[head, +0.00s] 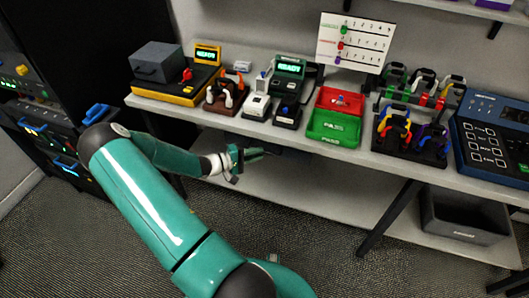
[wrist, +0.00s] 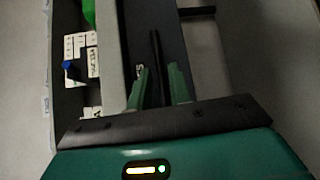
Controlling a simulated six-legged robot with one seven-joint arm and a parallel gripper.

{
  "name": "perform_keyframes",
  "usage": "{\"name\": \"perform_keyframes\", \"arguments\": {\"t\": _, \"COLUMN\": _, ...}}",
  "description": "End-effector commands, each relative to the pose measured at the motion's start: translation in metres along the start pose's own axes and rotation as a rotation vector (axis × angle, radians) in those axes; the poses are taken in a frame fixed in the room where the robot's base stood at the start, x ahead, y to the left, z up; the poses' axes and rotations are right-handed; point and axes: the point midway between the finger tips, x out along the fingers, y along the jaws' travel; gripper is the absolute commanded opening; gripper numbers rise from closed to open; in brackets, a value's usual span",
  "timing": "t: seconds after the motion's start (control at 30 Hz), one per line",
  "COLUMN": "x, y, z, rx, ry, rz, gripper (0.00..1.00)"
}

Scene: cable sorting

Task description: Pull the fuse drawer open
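The fuse drawer appears to be the dark unit (head: 292,153) under the front edge of the bench, mostly hidden in shadow in the head view. The drawer looks closed. My gripper (head: 262,153) is just below the bench edge, left of the dark unit.
The bench top (head: 229,122) holds several devices, a red bin (head: 340,101), a green bin (head: 334,127) and cable racks. A lower shelf (head: 300,185) lies beneath my gripper, with a grey crate (head: 465,216) at right. A slanted bench leg (head: 388,218) stands right of centre.

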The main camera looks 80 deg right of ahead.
Motion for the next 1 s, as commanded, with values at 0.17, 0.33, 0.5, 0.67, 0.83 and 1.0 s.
{"name": "perform_keyframes", "arguments": {"t": 0.17, "x": 0.028, "y": 0.0, "z": 0.0, "rx": 0.0, "ry": -0.002, "rz": 0.0, "gripper": 0.2}}
{"name": "perform_keyframes", "arguments": {"t": 0.33, "x": 0.037, "y": 0.0, "z": 0.0, "rx": 0.0, "ry": 0.0, "rz": -0.001, "gripper": 0.2}}
{"name": "perform_keyframes", "arguments": {"t": 0.5, "x": 0.037, "y": 0.0, "z": 0.0, "rx": -0.001, "ry": 0.0, "rz": -0.001, "gripper": 0.2}}
{"name": "perform_keyframes", "arguments": {"t": 0.67, "x": 0.037, "y": 0.0, "z": 0.0, "rx": -0.001, "ry": 0.0, "rz": -0.001, "gripper": 0.02}}
{"name": "perform_keyframes", "arguments": {"t": 0.83, "x": 0.037, "y": 0.0, "z": 0.0, "rx": -0.001, "ry": 0.0, "rz": -0.001, "gripper": 0.0}}
{"name": "perform_keyframes", "arguments": {"t": 1.0, "x": 0.035, "y": -0.001, "z": 0.002, "rx": -0.001, "ry": 0.001, "rz": -0.001, "gripper": 0.0}}
